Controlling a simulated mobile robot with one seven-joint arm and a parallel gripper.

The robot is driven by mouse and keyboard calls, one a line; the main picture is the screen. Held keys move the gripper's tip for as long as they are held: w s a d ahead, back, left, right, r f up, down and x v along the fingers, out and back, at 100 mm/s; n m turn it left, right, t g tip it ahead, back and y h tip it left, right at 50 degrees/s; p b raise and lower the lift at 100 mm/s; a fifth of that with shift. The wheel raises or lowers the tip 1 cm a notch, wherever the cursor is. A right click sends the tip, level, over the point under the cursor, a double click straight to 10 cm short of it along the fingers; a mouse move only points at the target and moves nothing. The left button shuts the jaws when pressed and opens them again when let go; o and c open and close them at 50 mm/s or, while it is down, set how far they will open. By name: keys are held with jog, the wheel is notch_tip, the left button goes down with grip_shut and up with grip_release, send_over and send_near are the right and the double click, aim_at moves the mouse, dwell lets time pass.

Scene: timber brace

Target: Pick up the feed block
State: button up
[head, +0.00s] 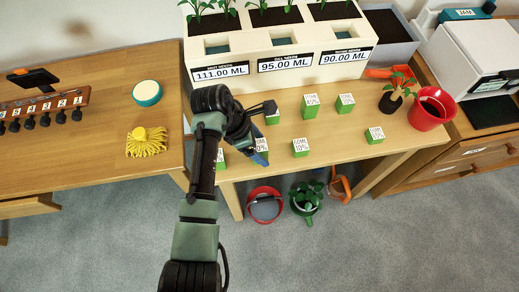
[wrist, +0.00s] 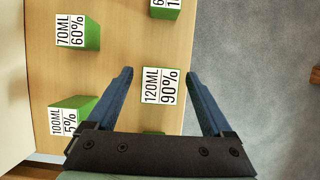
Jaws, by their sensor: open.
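Several feed blocks with green sides and white printed tops stand on the wooden table. In the wrist view, a block reading 120ML 90% (wrist: 162,86) lies between the fingers of my gripper (wrist: 160,73), which is open and empty. Blocks reading 70ML 60% (wrist: 76,31) and 100ML 5% (wrist: 70,116) are to its left. A cut-off block (wrist: 166,8) shows at the top. In the head view, my gripper (head: 259,155) is at the table's front edge, partly hiding a block (head: 262,144). Another block (head: 300,148) stands to its right, and others (head: 311,104) stand behind.
A white planter (head: 283,67) labelled 111.00, 95.00 and 90.00 ML stands at the back. A red pot (head: 430,108) and small plant (head: 397,92) are at the right. A red bucket (head: 264,205) and green watering can (head: 306,200) are on the floor in front.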

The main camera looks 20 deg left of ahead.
jog(key=shift+c, duration=0.2)
grip_shut()
jog(key=shift+r, duration=0.1)
